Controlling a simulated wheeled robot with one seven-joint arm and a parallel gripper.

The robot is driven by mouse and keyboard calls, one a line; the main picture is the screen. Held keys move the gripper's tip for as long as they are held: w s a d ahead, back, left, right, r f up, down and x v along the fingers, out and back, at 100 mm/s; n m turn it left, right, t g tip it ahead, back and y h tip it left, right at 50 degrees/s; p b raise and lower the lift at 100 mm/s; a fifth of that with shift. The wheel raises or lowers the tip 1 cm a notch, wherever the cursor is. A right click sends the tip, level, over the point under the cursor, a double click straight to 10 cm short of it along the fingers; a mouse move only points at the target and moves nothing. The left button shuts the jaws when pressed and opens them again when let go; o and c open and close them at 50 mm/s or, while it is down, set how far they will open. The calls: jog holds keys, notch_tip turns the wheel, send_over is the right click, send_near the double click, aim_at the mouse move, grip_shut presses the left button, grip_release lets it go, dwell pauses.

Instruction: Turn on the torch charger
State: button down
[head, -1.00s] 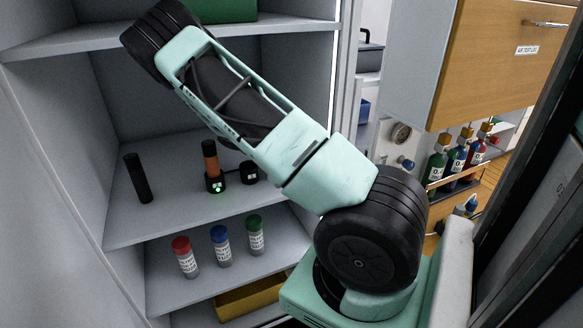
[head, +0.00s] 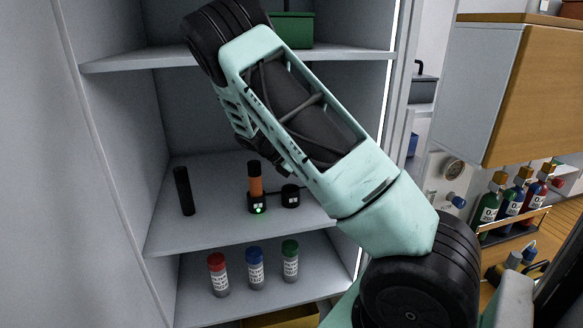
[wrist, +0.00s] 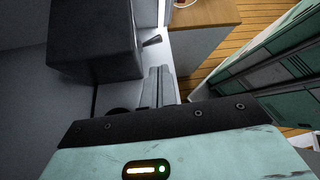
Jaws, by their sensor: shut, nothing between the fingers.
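The torch charger (head: 257,207) is a small black base on the middle shelf in the head view, with a green light lit on its front. An orange torch with a black top (head: 255,180) stands upright in it. A small black box (head: 290,196) sits just right of the charger, apparently joined by a cable. My gripper (wrist: 160,82) shows in the wrist view with its grey fingers together, empty. In the head view my arm crosses in front of the shelves and the gripper cannot be made out. The charger cannot be identified in the wrist view.
A black cylinder (head: 184,191) stands left of the charger. Red-, blue- and green-capped jars (head: 255,270) stand on the shelf below. A green box (head: 292,30) is on the upper shelf. Bottles (head: 518,195) stand in a rack at right. A large dark block (wrist: 95,40) fills the wrist view's upper left.

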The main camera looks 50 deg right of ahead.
jog(key=b+v, duration=0.1)
jog(key=v, duration=0.7)
jog(key=shift+a+f, duration=0.1)
jog(key=shift+a, duration=0.05)
